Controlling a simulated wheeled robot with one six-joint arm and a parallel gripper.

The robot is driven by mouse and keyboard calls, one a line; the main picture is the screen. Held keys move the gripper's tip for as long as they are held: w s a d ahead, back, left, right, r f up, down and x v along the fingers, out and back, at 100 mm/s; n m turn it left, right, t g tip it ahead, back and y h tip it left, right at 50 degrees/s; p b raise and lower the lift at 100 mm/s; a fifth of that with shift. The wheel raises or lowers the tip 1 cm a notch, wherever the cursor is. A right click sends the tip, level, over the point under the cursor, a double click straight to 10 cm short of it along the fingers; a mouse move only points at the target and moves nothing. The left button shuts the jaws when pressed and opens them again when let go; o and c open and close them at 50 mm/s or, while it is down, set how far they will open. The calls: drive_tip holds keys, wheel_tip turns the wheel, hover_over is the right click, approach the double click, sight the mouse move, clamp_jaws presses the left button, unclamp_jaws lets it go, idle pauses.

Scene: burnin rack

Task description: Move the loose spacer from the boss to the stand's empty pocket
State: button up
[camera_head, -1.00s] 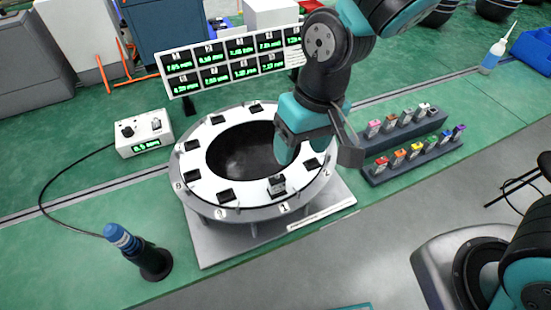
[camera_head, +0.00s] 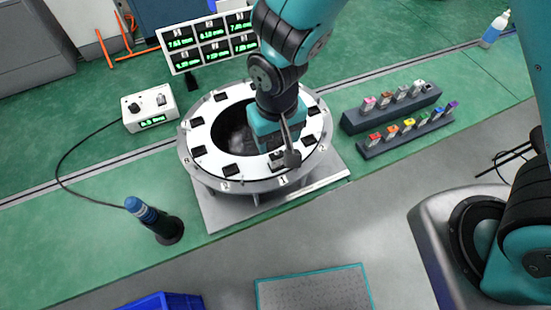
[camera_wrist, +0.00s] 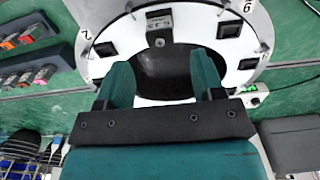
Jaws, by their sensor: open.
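A white ring stand (camera_head: 222,170) with dark square pockets around a black central bowl stands on a grey plate. A small grey block (camera_wrist: 158,20) sits in the ring near the mark 1, and in the head view (camera_head: 276,158) it shows partly behind my gripper. A round grey button-like part (camera_wrist: 160,42) is just in front of it. I cannot tell for sure which part is the loose spacer or the boss. My gripper (camera_wrist: 162,80) is open and empty, its teal fingers above the ring's dark centre, apart from the block.
Two dark racks, a rear one (camera_head: 352,124) and a front one (camera_head: 370,152), hold small coloured parts right of the ring. A display board (camera_head: 183,62) stands behind. A control box (camera_head: 149,107) and a blue-topped post (camera_head: 155,221) are at left. A grey mat (camera_head: 314,290) lies in front.

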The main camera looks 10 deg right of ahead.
sight(277, 152)
wheel_tip(277, 152, down, 8)
drive_tip(key=b, duration=0.5)
drive_tip(key=shift+f+b, duration=0.1)
drive_tip(key=shift+b, duration=0.3)
idle(0.7)
clamp_jaws()
drive_tip(key=shift+r+p, duration=0.25)
drive_tip(key=shift+p, duration=0.05)
drive_tip(key=shift+r+p, duration=2.25)
drive_tip(key=shift+r, duration=0.6)
